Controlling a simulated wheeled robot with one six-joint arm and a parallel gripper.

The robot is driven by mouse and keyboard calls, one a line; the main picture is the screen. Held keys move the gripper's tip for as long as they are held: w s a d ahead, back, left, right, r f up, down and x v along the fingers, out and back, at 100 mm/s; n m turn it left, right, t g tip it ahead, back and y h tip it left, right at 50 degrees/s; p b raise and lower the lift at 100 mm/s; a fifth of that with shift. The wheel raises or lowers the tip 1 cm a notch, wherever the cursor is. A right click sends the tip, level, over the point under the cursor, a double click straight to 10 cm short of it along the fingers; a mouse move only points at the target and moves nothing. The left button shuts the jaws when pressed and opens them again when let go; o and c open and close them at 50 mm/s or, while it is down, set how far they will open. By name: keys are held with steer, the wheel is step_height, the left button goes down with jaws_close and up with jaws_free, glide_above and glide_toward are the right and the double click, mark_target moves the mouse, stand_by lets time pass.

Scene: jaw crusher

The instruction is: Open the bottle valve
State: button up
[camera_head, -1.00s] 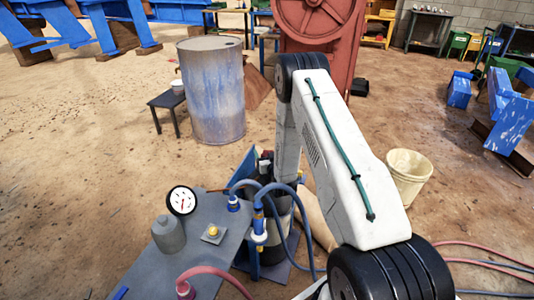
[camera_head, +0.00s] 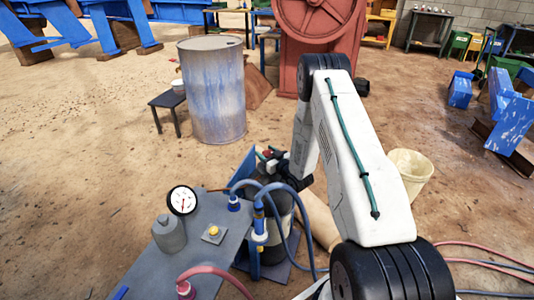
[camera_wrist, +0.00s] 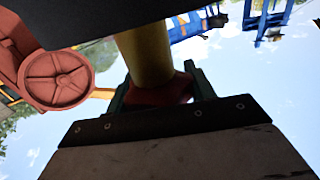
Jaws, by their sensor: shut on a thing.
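The bottle (camera_head: 276,228) is a dark cylinder with a pale band, standing behind the grey table. My arm covers part of its top. A small red piece (camera_head: 267,154), which looks like the valve handle, shows at the top of the bottle beside my gripper (camera_head: 271,160). In the wrist view, my gripper (camera_wrist: 157,92) has its dark green fingers on both sides of this red handle (camera_wrist: 163,94) and is shut on it. A yellow cylinder (camera_wrist: 148,55) extends from the red piece. How far the valve is turned cannot be told.
The grey table (camera_head: 205,262) carries a white gauge (camera_head: 182,200), a grey flask-like piece (camera_head: 168,235) and a yellow button (camera_head: 213,231). Blue hoses (camera_head: 262,192) loop close to the bottle.

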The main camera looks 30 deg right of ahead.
steer(key=n+y, duration=0.1)
steer(key=y, duration=0.1)
steer(key=n+g+y, duration=0.1)
steer(key=n+y, duration=0.1)
steer(key=n+g+y, duration=0.1)
steer(key=y, duration=0.2)
steer(key=shift+s+a+n, duration=0.1)
steer(key=shift+a+n, duration=0.15)
steer(key=shift+n, duration=0.05)
steer(key=n+g+y, duration=0.2)
steer(key=y, duration=0.1)
steer(key=n+g+y, duration=0.1)
steer(key=shift+s+a+n+y, duration=0.15)
steer(key=shift+a+n+y, duration=0.1)
steer(key=shift+n+y, duration=0.15)
steer(key=n+g+y, duration=0.1)
steer(key=g, duration=0.1)
steer(key=n+g+y, duration=0.1)
steer(key=g, duration=0.1)
steer(key=n+g+y, duration=0.1)
steer(key=n+g, duration=0.1)
steer(key=shift+s+a+y, duration=0.25)
steer(key=shift+s+y, duration=0.05)
steer(key=shift+s+n+g+y, duration=0.15)
steer(key=shift+n+g+y, duration=0.15)
steer(key=shift+n+g, duration=0.75)
steer(key=shift+s+n+g+y, duration=0.1)
steer(key=shift+n+g+y, duration=0.2)
steer(key=shift+n+g, duration=0.7)
steer(key=shift+g, duration=0.65)
